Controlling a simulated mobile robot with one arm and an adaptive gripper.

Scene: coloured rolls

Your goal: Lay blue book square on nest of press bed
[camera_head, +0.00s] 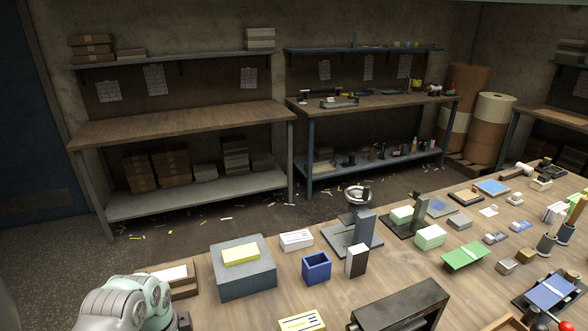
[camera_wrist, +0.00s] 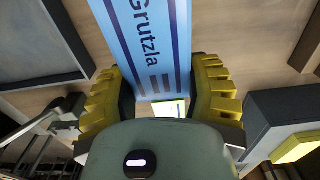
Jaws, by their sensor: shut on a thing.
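A blue book (camera_wrist: 150,45) with dark stripes and the lettering "Grutzla" runs between the yellow ribbed fingers of my gripper (camera_wrist: 162,85) in the wrist view. My gripper is shut on it, and its upper end runs out of the picture. A grey flat plate with a raised rim (camera_wrist: 40,40) lies on the wood at the upper left, apart from the book. It may be the press bed, but I cannot tell for sure. In the head view only part of my arm shows at the lower left; the fingers and held book are out of view.
A grey block (camera_head: 243,280) bears a yellow pad (camera_head: 240,254); it also shows in the wrist view (camera_wrist: 290,110), right of my gripper. A blue open box (camera_head: 316,268), a black-and-white upright block (camera_head: 356,261) and a dark metal frame (camera_head: 400,308) crowd the bench nearby.

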